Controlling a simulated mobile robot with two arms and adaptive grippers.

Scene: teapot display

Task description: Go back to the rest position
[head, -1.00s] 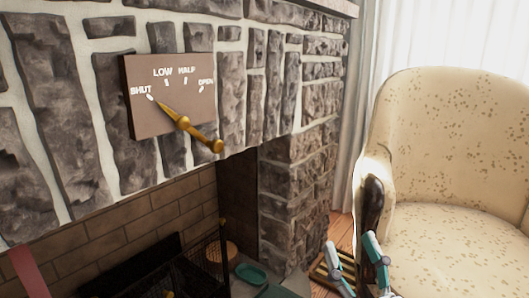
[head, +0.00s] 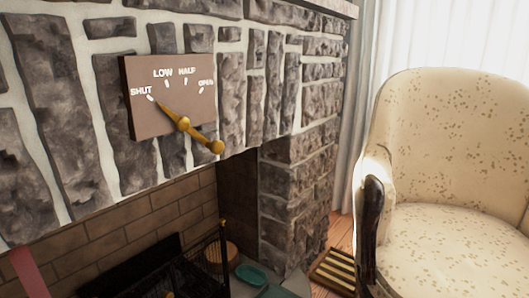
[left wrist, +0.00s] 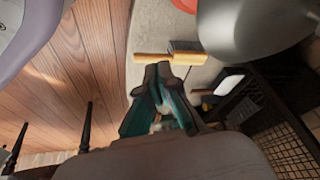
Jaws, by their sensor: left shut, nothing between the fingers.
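My left gripper (left wrist: 158,88) shows in the left wrist view with its dark fingertips together and nothing held between them. Below it in that view are the wood floor and a pale grey surface. No gripper shows in the head view now. A brass lever (head: 184,124) on a brown plate (head: 170,80) on the stone wall points its tip toward the SHUT mark. No gripper is near the lever in the head view.
A cream speckled armchair (head: 455,150) with a dark wooden arm stands at the right. A fireplace with a black mesh screen (head: 203,268) is at lower left, a teal dish (head: 252,274) beside it. The left wrist view shows a wooden-handled object (left wrist: 168,58) and black mesh (left wrist: 285,145).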

